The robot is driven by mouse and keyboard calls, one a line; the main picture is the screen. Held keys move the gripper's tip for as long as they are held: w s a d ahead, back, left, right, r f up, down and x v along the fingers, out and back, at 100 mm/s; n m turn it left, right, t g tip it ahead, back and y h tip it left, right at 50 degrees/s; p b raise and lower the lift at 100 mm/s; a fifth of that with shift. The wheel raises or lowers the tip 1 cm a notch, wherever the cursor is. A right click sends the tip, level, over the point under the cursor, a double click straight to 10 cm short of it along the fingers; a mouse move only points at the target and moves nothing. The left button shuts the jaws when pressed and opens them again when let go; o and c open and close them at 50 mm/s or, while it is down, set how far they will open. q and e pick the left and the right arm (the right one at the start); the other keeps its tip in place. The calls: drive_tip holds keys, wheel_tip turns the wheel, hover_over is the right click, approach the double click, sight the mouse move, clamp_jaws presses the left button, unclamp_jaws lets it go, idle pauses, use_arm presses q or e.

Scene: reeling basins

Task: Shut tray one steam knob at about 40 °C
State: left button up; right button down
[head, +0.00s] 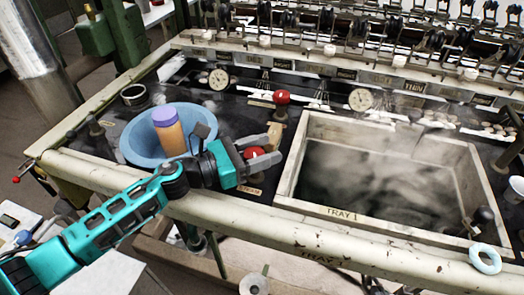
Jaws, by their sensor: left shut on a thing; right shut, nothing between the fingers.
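Tray 1 (290,178) is a pale-rimmed basin of dark water with steam over it, labelled on its front rim. A red knob (254,153) sits left of it, partly hidden by my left gripper (266,151). The gripper's grey fingers are shut around this knob. A second red knob (281,97) stands farther back, with a small label beside it. A round dial (360,99) is behind the tray and another dial (218,79) is farther left; their readings are too small to tell. My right gripper is out of view.
A blue bowl (134,143) holding an orange bottle with a purple cap (169,130) stands left of my gripper. Reeling machinery (400,35) runs along the back. A pale blue ring (485,258) is at the front right edge.

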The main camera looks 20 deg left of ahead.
use_arm(q)
drive_tip(key=m+g+b, duration=0.1)
drive_tip(key=m+g+h+b, duration=0.1)
drive_tip(key=b, duration=0.1)
drive_tip(key=shift+f+h, duration=0.3)
drive_tip(key=shift+f, duration=0.05)
drive_tip(key=shift+s+m+g+h+b, duration=0.1)
drive_tip(key=shift+m+g+h+b, duration=0.2)
drive_tip(key=shift+g+b, duration=0.5)
drive_tip(key=m+g+b, duration=0.1)
drive_tip(key=b, duration=0.1)
drive_tip(key=m+g+h+b, duration=0.1)
drive_tip(key=b, duration=0.1)
drive_tip(key=shift+s+d+r+g, duration=0.15)
drive_tip(key=shift+s+g, duration=0.05)
drive_tip(key=shift+g, duration=0.2)
drive_tip(key=shift+s+r+m+g+h+b, duration=0.1)
drive_tip(key=shift+r+m+g+h+b, duration=0.15)
drive_tip(key=shift+m+g+b, duration=0.4)
use_arm(e)
wheel_tip(320, 180, down, 7)
drive_tip(key=w+a+y, duration=0.1)
drive_tip(key=a, duration=0.2)
drive_tip(key=shift+w, duration=0.25)
drive_tip(key=shift+d+r, duration=0.1)
drive_tip(key=shift+r, duration=0.05)
use_arm(q)
drive_tip(key=o, duration=1)
drive_tip(key=shift+c, duration=0.2)
